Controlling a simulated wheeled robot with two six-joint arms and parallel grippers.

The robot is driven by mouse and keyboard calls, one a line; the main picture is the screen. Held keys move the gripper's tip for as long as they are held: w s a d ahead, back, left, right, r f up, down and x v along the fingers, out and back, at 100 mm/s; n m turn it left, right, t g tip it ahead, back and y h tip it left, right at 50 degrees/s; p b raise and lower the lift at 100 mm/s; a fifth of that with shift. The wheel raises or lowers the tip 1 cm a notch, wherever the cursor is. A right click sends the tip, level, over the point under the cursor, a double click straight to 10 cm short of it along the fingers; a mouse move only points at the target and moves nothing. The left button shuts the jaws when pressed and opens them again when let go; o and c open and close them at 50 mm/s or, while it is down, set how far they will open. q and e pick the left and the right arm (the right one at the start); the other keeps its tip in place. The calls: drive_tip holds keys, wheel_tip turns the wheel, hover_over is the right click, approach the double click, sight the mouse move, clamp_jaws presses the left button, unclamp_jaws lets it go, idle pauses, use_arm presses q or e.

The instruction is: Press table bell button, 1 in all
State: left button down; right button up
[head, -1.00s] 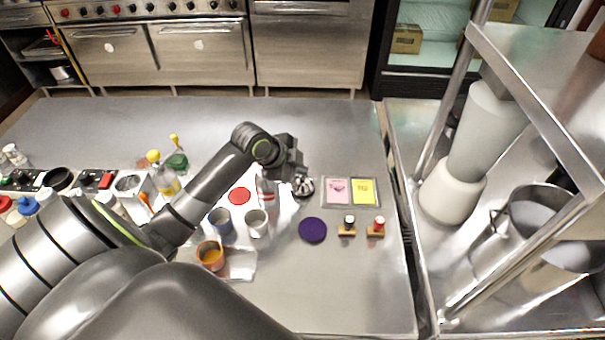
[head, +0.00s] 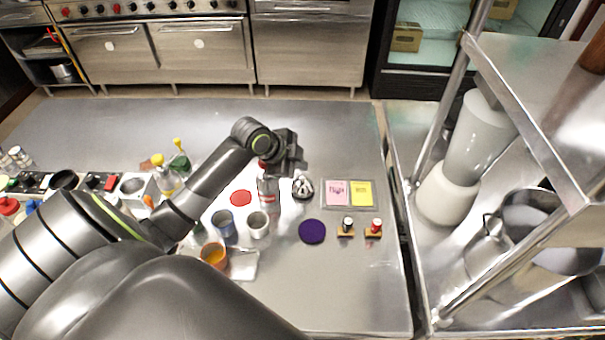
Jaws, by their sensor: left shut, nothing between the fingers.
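The table bell (head: 302,188), a small silver dome with dark markings, stands on the steel table just right of the bottle. My left gripper (head: 291,170) is shut and empty. It shows just above and slightly left of the bell in the head view, pointing down. The bell's dome is mostly in the clear. I cannot tell the exact height between the fingertips and the bell. My right gripper is not in view.
A clear bottle (head: 268,190) stands close left of the bell. A tray with pink and yellow cards (head: 350,206) lies to the right. A purple disc (head: 312,232), two small stamps and several cups are nearer. The far table is clear.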

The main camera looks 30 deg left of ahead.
sight(300, 179)
use_arm(q)
drive_tip(key=shift+r+p, duration=1.55)
drive_tip(key=shift+r, duration=0.45)
drive_tip(key=shift+f, duration=0.1)
drive_tip(key=shift+d, duration=0.1)
